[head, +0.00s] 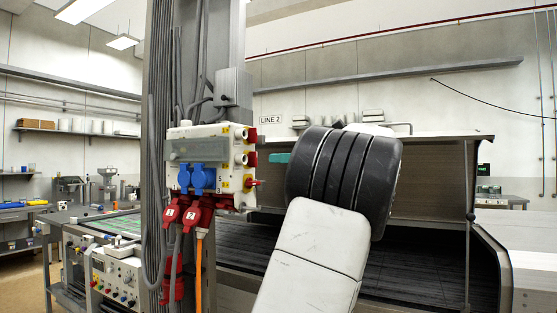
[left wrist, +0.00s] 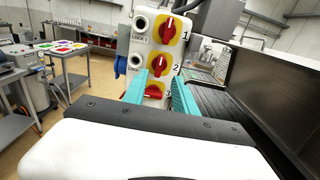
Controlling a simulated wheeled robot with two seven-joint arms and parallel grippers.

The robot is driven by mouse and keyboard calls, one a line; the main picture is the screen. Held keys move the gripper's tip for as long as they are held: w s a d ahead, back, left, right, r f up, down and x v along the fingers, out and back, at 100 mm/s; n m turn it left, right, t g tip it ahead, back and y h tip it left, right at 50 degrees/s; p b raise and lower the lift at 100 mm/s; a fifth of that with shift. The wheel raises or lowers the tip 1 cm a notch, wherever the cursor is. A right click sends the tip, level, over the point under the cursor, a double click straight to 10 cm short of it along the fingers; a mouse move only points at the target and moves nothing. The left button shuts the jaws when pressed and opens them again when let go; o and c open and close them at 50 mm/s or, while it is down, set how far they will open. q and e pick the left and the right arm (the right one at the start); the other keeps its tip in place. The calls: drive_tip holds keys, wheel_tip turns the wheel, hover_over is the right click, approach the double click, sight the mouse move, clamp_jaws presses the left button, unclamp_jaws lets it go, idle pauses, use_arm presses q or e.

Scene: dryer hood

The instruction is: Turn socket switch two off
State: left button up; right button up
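The socket box (head: 210,150) is mounted on a grey column in the head view, with its switches on the right side. In the left wrist view, switch two (left wrist: 160,65) is a red knob on a yellow plate, marked 2, its handle near upright with a slight tilt. Switch one (left wrist: 168,28) is above it, its handle tilted. A third red knob (left wrist: 153,92) is below, partly hidden. My left gripper (left wrist: 158,78) is open, teal fingers apart and empty, pointing at the box just below switch two. In the head view, one teal finger (head: 278,158) shows. My right gripper is not visible.
Blue sockets (head: 203,178) and red plugs (head: 193,214) with hanging cables are on the front of the box. The dryer hood and its dark conveyor (head: 430,262) lie to the right. A control panel (head: 118,275) stands at left.

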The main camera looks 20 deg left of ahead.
sight(257, 158)
use_arm(q)
drive_tip(key=a, duration=0.7)
drive_tip(key=shift+w+a+r, duration=0.15)
drive_tip(key=shift+w+a, duration=0.1)
drive_tip(key=shift+a, duration=0.05)
drive_tip(key=shift+c, duration=0.4)
clamp_jaws()
